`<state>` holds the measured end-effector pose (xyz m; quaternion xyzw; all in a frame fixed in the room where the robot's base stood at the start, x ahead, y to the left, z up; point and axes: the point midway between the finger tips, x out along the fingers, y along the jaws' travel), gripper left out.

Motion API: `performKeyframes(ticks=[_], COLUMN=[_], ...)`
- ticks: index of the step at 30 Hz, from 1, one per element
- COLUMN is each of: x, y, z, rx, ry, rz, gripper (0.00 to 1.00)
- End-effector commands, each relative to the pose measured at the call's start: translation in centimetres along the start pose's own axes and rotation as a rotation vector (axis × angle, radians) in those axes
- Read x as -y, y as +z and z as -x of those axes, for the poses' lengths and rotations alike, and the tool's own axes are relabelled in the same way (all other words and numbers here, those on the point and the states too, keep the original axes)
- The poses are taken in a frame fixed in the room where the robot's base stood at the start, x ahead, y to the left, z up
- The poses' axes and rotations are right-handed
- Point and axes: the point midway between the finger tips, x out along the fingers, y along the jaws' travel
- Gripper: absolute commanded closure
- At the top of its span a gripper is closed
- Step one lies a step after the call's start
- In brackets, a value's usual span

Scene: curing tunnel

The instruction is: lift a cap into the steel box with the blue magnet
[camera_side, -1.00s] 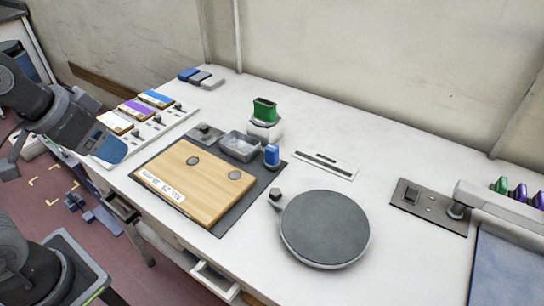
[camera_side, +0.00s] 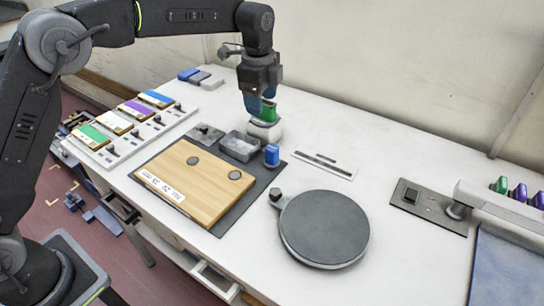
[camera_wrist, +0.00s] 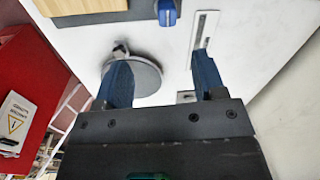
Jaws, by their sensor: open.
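Two grey discs, likely the caps (camera_side: 192,160) (camera_side: 235,175), lie on a wooden board. A small open steel box (camera_side: 240,158) stands behind the board. The blue magnet (camera_side: 272,155) stands upright at the box's right; it shows at the top of the wrist view (camera_wrist: 167,12).
The wooden board (camera_side: 205,195) lies on a dark mat. A round grey plate (camera_side: 325,228) is at front right, a slotted strip (camera_side: 324,164) behind it. Coloured cards (camera_side: 138,110) lie at left.

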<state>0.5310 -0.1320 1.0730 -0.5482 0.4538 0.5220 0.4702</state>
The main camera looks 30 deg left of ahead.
Motion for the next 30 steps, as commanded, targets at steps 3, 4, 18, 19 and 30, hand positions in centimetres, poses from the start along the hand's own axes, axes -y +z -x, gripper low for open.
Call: performKeyframes(ticks=[3,4,18,19,30], x=[1.2,1.4,1.4,1.4,1.2], y=[-1.1,-1.2,-1.4,-1.4,-1.5], z=[-2.4,-2.8,-9.8,-10.3,-13.6], rx=[0.007,0.008,0.011,0.011,0.011], ry=[0.03,0.034,0.048,0.047,0.046], rz=[-0.094,-0.111,-0.147,-0.147,-0.147], gripper=[0.36,0.36,0.36,0.36,0.36])
